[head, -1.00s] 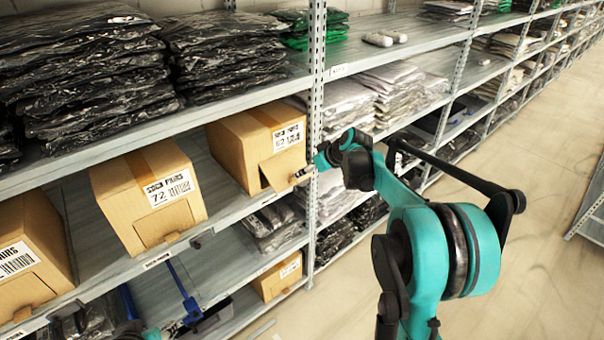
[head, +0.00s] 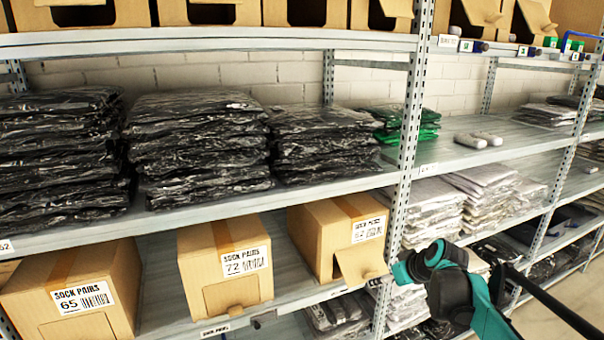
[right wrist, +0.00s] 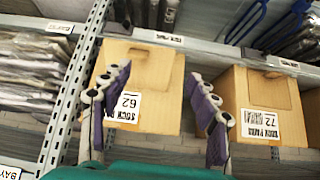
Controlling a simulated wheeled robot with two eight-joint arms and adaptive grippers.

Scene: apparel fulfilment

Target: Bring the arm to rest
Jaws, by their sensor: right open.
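My right arm (head: 455,290) comes in at the lower right in the head view, in front of the shelf upright. Its gripper fingers are not clearly seen there. In the right wrist view my right gripper (right wrist: 160,108) is open, its fingers spread wide with nothing held between them. Beyond the fingers is a cardboard sock box labelled 62 (right wrist: 150,72), upside down in that picture. In the head view this sock box (head: 325,240) stands on the shelf with its front flap sticking out. My left gripper is in neither view.
Sock boxes labelled 72 (head: 222,265) and 65 (head: 75,290) stand to the left on the same shelf. A steel upright (head: 410,130) is close to my arm. Stacks of black bagged garments (head: 195,150) fill the shelf above. White bagged garments (head: 430,205) lie right of the upright.

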